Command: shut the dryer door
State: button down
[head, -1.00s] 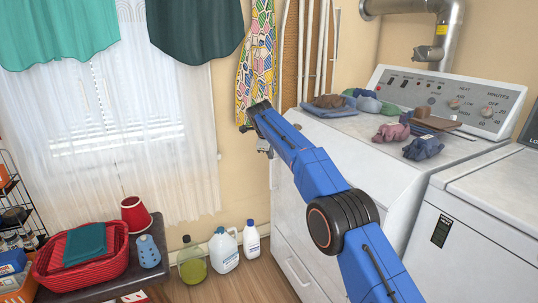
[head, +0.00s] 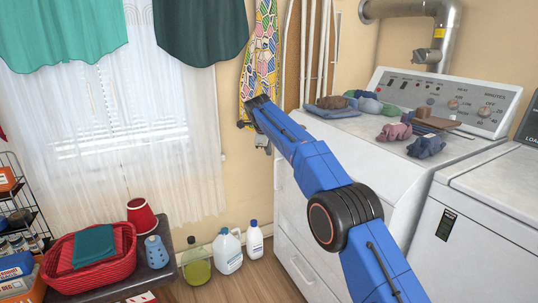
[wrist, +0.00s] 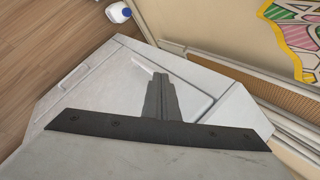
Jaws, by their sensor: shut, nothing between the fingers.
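The white dryer (head: 360,165) stands right of centre in the head view, with a slanted control panel (head: 440,100) at its back. My arm hides much of its front. My gripper (head: 264,146) is at the dryer's left front corner in the head view, pointing down. In the wrist view my gripper (wrist: 159,85) is shut and empty, over the dryer's pale front (wrist: 90,92). A rounded panel outline, seemingly the dryer door (wrist: 190,92), shows partly behind the fingers. I cannot tell how far it stands open or whether the fingers touch it.
Folded cloths (head: 333,107) and other small items lie on the dryer top. Another white machine (head: 470,230) stands at right. Several bottles (head: 228,251) stand on the floor left of the dryer. A low table with a red basket (head: 72,272) is at lower left. Bare floor (wrist: 50,45) shows beside the dryer.

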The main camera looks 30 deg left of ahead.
jog(key=s+a+r, duration=0.1)
jog(key=s+r, duration=0.3)
jog(key=r, duration=0.2)
jog(key=shift+s+a+r, duration=0.15)
jog(key=shift+a+r, duration=0.05)
jog(key=shift+r, duration=0.15)
jog(key=shift+d, duration=0.1)
